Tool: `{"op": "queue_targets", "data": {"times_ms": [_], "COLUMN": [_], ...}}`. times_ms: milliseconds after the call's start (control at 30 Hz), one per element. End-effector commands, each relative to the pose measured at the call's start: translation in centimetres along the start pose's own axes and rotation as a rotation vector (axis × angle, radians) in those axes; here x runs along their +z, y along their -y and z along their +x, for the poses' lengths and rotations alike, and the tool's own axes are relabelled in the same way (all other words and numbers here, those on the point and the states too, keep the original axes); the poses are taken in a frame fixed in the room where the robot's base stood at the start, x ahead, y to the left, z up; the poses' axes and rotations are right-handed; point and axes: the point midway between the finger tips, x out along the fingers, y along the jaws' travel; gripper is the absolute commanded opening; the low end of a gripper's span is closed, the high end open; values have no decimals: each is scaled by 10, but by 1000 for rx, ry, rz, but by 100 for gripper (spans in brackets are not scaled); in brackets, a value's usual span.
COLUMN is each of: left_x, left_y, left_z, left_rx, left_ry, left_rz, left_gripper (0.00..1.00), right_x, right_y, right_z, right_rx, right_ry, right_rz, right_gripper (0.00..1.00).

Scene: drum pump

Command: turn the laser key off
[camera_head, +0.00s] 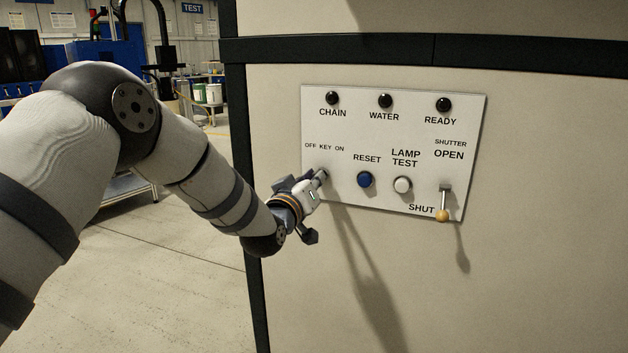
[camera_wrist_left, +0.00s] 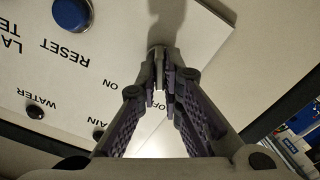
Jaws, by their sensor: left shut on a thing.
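The white control panel (camera_head: 400,115) is on the cabinet front, with the label "OFF KEY ON" at its left side. My left gripper (camera_head: 318,180) is at the key switch below that label, shut on the key. In the left wrist view the fingers of my left gripper (camera_wrist_left: 164,95) meet around the grey key (camera_wrist_left: 157,56), close to the panel face. My right gripper is not in view.
A blue RESET button (camera_head: 365,180), a white LAMP TEST button (camera_head: 402,184) and the shutter lever (camera_head: 443,205), its knob down at SHUT, are right of the key. Black lamps, including CHAIN (camera_head: 332,98), line the top. The floor left of the cabinet is open.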

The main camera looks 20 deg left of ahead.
Motion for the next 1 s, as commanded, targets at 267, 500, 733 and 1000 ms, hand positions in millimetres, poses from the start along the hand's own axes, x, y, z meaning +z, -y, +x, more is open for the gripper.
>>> {"op": "queue_targets", "data": {"times_ms": [267,500,733,1000], "left_x": [1,1,1,0], "left_y": [0,0,0,0], "left_z": [0,0,0,-7], "left_rx": [-1,-1,0,-1], "left_ry": [1,2,1,1], "left_rz": [-24,-25,-24,-23], "left_gripper": [0,0,28,28], "right_x": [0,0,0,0], "right_y": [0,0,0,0], "right_z": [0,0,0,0], "right_rx": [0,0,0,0], "right_ry": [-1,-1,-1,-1], "right_rz": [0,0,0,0], "right_gripper": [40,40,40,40]}}
